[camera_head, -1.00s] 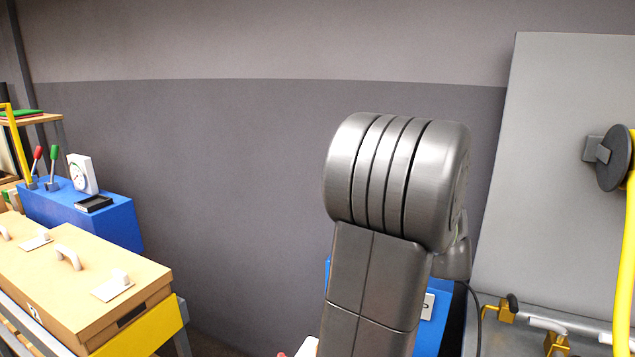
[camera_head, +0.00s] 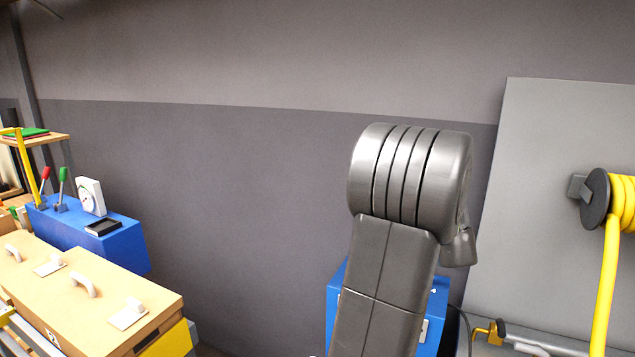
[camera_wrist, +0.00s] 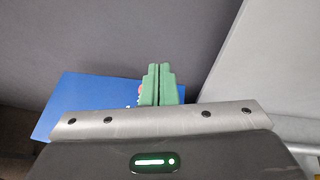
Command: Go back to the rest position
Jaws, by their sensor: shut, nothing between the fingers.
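My gripper (camera_wrist: 158,82) shows in the wrist view as two green fingers side by side, shut with nothing between them. Behind the fingers are a blue box (camera_wrist: 85,102) and the dark wall. In the head view my grey arm stands up in the middle and hides part of the blue box (camera_head: 335,305). The gripper itself cannot be made out in the head view. No tulips are in view.
At left stand a wooden case (camera_head: 75,295) with white handles and a blue console (camera_head: 125,245) with levers and a dial. At right, a grey panel (camera_head: 540,160) carries a yellow hose reel (camera_head: 622,200). The wall between is bare.

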